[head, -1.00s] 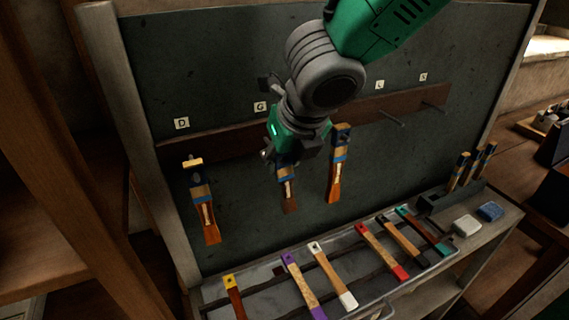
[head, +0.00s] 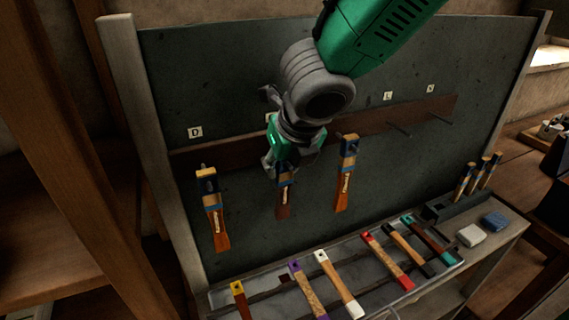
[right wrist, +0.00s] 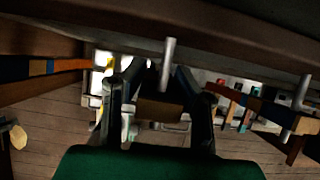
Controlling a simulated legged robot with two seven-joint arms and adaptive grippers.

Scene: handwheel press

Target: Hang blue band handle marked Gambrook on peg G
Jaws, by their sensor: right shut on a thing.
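My right gripper (head: 280,165) is shut on a blue band handle (head: 284,200), which hangs down upright from the fingers in front of the rail. Its marking is too small to read. The label G (head: 269,118) is partly covered by my gripper, and peg G is hidden behind the gripper in the head view. In the right wrist view, a metal peg (right wrist: 167,62) sticks out from the rail, its tip close to the held handle's end (right wrist: 158,108) between the fingers. I cannot tell whether they touch. My left gripper is not in view.
Similar banded handles hang at D (head: 212,205) and to the right of my gripper (head: 346,175). Pegs L (head: 398,129) and the far right one (head: 440,118) are bare. A tray (head: 375,300) below holds several coloured handles. Board posts stand at both sides.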

